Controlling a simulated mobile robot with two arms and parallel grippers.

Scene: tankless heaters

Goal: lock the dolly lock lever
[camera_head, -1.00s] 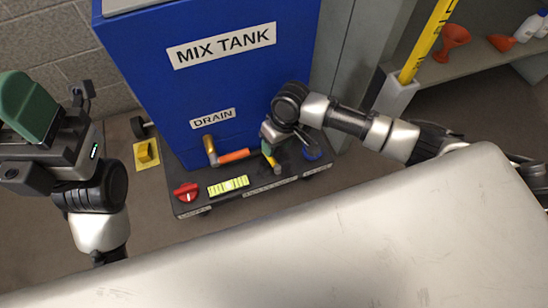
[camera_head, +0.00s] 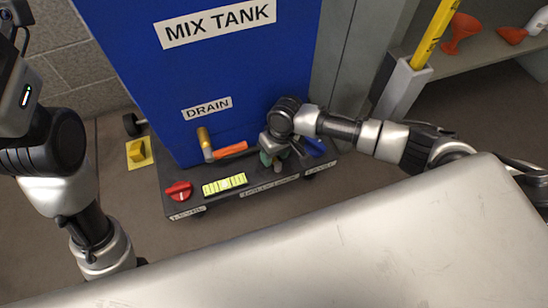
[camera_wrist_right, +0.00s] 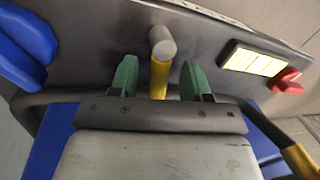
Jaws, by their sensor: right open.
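My right gripper (camera_wrist_right: 155,80) is open, with one green fingertip on each side of the lever and a visible gap to each. In the head view my right gripper (camera_head: 270,157) is low over the dolly's front (camera_head: 215,201) and largely hides the lever. A "dolly lock" label seems to lie on the front edge below it, but is hard to read. My left gripper (camera_head: 18,12) is mostly cut off at the upper left.
The blue mix tank (camera_head: 215,70) stands behind. An orange-handled drain valve (camera_head: 230,149), a yellow-green level (camera_head: 224,184) and a red knob (camera_head: 178,190) are left of the gripper. A blue handle (camera_head: 314,147) is close on its right.

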